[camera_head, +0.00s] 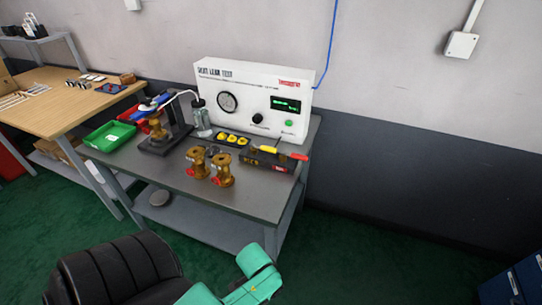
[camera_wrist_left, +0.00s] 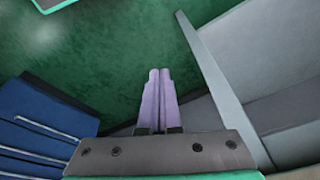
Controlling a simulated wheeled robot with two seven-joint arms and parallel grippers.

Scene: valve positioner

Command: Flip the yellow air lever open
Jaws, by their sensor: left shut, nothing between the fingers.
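The yellow air lever (camera_head: 268,150) is small in the head view. It sits on a dark block (camera_head: 262,163) at the right front of the grey bench, and a red-handled lever (camera_head: 298,156) is at the block's right end. My left gripper (camera_wrist_left: 158,73) shows in the left wrist view with its two pale purple fingers together and nothing between them. It is over the green floor, apart from the lever, which is not in that view. A teal part of my own arm shows at the bottom of the head view. My right gripper is not in view.
The grey bench (camera_head: 247,203) carries a white test box (camera_head: 255,92), brass valve bodies (camera_head: 222,171), a black stand (camera_head: 165,138), a green tray (camera_head: 109,137) and yellow parts (camera_head: 232,138). A black chair (camera_head: 115,270) stands in front. Open green floor (camera_head: 400,240) lies right of the bench.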

